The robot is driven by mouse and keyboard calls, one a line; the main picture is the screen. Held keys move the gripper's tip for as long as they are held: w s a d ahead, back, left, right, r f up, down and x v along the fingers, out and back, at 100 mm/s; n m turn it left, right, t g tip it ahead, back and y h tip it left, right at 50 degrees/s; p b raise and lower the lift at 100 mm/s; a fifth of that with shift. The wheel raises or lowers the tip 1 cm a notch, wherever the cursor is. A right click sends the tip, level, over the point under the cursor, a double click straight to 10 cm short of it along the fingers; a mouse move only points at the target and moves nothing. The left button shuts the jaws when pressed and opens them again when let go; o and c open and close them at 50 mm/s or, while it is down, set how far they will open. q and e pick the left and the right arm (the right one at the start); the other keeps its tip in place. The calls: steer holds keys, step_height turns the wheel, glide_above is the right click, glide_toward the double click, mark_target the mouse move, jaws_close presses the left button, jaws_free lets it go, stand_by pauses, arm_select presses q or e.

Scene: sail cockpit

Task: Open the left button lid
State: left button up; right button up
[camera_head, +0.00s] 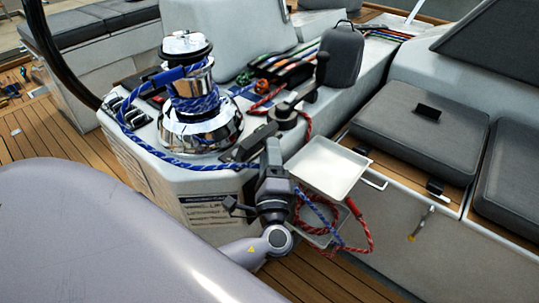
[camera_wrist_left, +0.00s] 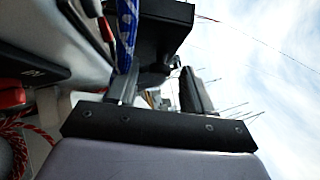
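My left gripper (camera_head: 256,148) is at the front corner of the white console, right of the chrome winch (camera_head: 200,125). Its dark body hides part of the console edge, and I cannot make out the gap between its fingertips. Small dark fittings (camera_head: 124,110) sit on the console left of the winch; I cannot tell which is the left button lid. In the left wrist view, a dark block (camera_wrist_left: 165,32) stands close to the camera, with a blue rope (camera_wrist_left: 127,32) beside it. A black part with a pale marking (camera_wrist_left: 30,70) lies at the left. My right gripper is not in view.
The blue rope runs from the winch along the console to the gripper. A winch handle (camera_head: 308,90) stands behind the gripper. A white tray (camera_head: 328,165) and red rope (camera_head: 365,228) are at its right. Grey cushions (camera_head: 420,130) lie farther right.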

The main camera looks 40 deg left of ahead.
arm_select(q)
jaws_close()
steer(key=shift+a+r+n+g+h+p, duration=0.15)
steer(key=shift+a+r+n+g+p, duration=0.15)
steer(key=shift+n+g+p, duration=0.2)
steer(key=shift+a+r+n+g+h+p, duration=0.15)
steer(key=shift+r+n+g+p, duration=0.2)
steer(key=shift+n, duration=0.25)
